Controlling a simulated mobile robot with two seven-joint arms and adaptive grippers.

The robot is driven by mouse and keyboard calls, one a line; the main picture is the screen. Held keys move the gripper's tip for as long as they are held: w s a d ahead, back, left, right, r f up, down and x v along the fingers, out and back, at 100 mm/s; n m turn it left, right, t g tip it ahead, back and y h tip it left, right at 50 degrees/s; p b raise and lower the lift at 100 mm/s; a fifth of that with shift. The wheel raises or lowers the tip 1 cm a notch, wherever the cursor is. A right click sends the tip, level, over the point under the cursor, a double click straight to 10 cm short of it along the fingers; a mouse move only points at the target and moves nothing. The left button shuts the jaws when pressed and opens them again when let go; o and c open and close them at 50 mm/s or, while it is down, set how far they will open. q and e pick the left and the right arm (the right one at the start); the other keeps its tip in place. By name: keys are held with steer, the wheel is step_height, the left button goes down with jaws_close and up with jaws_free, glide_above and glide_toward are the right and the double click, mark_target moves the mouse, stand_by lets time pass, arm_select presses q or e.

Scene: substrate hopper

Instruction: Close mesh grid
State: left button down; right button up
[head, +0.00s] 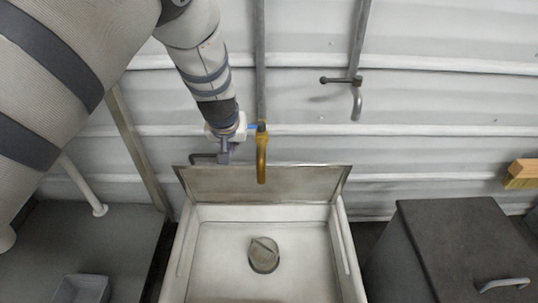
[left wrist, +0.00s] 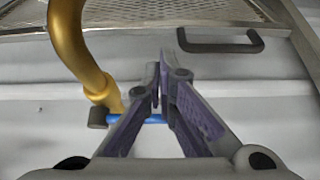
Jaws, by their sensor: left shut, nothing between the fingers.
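The mesh grid (head: 262,184) stands raised at the back edge of the white basin (head: 208,213), tilted up toward the wall. Its dark handle (head: 203,158) sticks up at the grid's upper left. In the left wrist view the mesh grid (left wrist: 180,14) runs along the top, with the dark handle (left wrist: 222,47) beside my fingertips. My left gripper (head: 224,157) is shut and empty, behind the grid's top edge and just right of the handle; it also shows in the left wrist view (left wrist: 158,68). I see no clear contact with the handle. My right gripper is out of view.
A brass tap (head: 262,155) with a blue lever (left wrist: 148,119) stands close to the right of my left gripper. A second tap (head: 356,98) is on the wall. A dark lidded box (head: 450,235) stands right of the basin.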

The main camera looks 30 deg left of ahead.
arm_select(q)
steer(key=b+x, duration=0.1)
steer(key=x, duration=0.3)
steer(key=b+x, duration=0.2)
steer(key=x, duration=0.2)
steer(key=shift+w, duration=0.4)
steer(key=shift+w+a+f, duration=0.15)
steer(key=shift+w+f, duration=0.2)
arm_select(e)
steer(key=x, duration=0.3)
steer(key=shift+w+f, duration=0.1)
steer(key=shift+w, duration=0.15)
arm_select(q)
steer(key=shift+s, duration=0.1)
